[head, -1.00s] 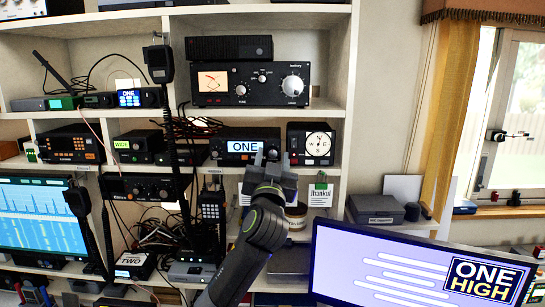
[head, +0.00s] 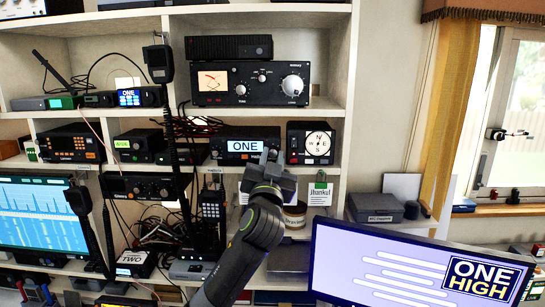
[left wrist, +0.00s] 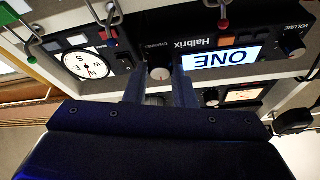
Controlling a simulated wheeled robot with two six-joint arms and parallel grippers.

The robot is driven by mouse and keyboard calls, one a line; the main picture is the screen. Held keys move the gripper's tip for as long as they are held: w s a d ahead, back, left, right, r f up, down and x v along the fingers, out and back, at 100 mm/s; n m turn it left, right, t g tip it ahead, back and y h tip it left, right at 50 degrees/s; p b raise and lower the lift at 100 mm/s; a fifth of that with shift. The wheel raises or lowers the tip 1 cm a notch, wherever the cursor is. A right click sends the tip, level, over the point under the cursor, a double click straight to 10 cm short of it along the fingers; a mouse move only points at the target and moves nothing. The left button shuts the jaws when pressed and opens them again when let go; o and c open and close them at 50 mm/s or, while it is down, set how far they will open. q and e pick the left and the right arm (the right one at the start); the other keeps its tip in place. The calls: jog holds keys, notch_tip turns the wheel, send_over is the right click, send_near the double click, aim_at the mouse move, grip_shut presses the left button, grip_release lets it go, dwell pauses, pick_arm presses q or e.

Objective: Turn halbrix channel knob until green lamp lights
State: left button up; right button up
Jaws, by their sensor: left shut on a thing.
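The Halbrix radio (head: 237,146) sits on the middle shelf with a lit white display reading ONE. It shows upside down in the left wrist view (left wrist: 207,43). Its round pale channel knob (left wrist: 160,73) lies between the fingers of my left gripper (left wrist: 160,88), which is shut on it. In the head view my left gripper (head: 266,157) is at the radio's lower right and covers the knob. I cannot make out a lit green lamp on the radio. My right gripper is not in view.
A compass-dial unit (head: 311,144) stands right beside the radio. A black tuner (head: 251,83) is on the shelf above. A monitor (head: 400,265) reading ONE HIGH stands at the front right. Cables and handsets hang left of my arm.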

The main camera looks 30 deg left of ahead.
pick_arm(q)
jog(key=m+h+p, duration=0.1)
jog(key=m+p, duration=0.1)
jog(key=m, duration=0.1)
jog(key=m+h+p, duration=0.2)
jog(key=m+p, duration=0.1)
jog(key=m+h+p, duration=0.1)
jog(key=m+p, duration=0.2)
jog(key=shift+s+a+r+t+h, duration=0.1)
jog(key=shift+a+r+t+h, duration=0.1)
jog(key=shift+r+t+h, duration=0.15)
jog(key=shift+f+m+h+p, duration=0.25)
jog(key=shift+m+h+p, duration=0.2)
jog(key=shift+m+p, duration=0.5)
jog(key=o, duration=1)
jog(key=shift+s+d+f, duration=0.1)
jog(key=shift+s+f, duration=0.1)
jog(key=shift+s, duration=0.2)
jog(key=shift+r+b+v, duration=0.15)
jog(key=shift+b+v, duration=0.1)
jog(key=shift+v, duration=3.9)
jog(key=shift+r+b+v, duration=0.15)
jog(key=shift+b+v, duration=0.1)
jog(key=shift+v, duration=3.9)
